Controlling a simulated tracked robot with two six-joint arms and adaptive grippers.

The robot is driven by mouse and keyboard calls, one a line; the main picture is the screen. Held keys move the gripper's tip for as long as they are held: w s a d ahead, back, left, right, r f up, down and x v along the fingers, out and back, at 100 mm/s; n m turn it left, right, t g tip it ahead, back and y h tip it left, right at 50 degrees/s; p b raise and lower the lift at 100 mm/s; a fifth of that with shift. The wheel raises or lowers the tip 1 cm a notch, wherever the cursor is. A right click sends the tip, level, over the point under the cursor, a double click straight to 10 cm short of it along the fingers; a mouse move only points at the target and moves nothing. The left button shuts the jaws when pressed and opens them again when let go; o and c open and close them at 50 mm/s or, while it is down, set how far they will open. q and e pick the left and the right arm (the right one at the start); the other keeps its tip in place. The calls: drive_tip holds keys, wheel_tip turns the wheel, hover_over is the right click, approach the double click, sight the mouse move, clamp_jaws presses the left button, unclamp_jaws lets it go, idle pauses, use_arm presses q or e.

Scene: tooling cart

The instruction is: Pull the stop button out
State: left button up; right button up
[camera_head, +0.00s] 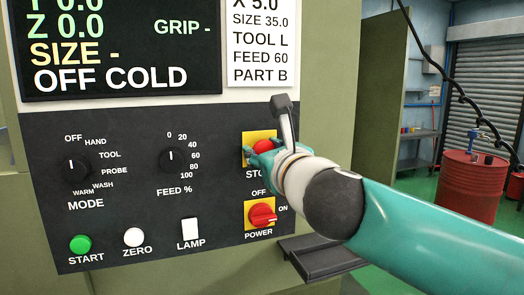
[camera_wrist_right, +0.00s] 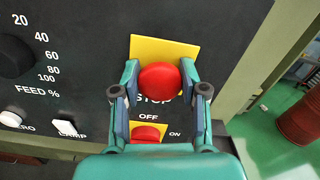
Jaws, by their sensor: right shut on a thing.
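The red stop button (camera_wrist_right: 160,82) sits on a yellow plate (camera_wrist_right: 148,48) on the dark control panel. In the head view the stop button (camera_head: 263,146) is partly covered by my right gripper (camera_head: 262,153) and its wrist. The right gripper (camera_wrist_right: 160,92) has one finger on each side of the red button and is shut on it. Whether the button is in or out cannot be told. My left gripper is not in view.
The red power switch (camera_head: 262,215) is just below the stop button. Mode knob (camera_head: 76,171), feed knob (camera_head: 173,160), green start button (camera_head: 80,244) and lamp switch (camera_head: 190,234) are to the left. A dark ledge (camera_head: 322,262) juts out at lower right.

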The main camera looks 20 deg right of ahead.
drive_tip(key=shift+s+f, duration=0.1)
drive_tip(key=shift+s, duration=0.1)
drive_tip(key=o, duration=1.3)
drive_tip(key=shift+c, duration=0.2)
drive_tip(key=shift+s, duration=0.1)
drive_tip(key=s, duration=1.2)
drive_tip(key=shift+d, duration=0.2)
drive_tip(key=shift+w, duration=0.1)
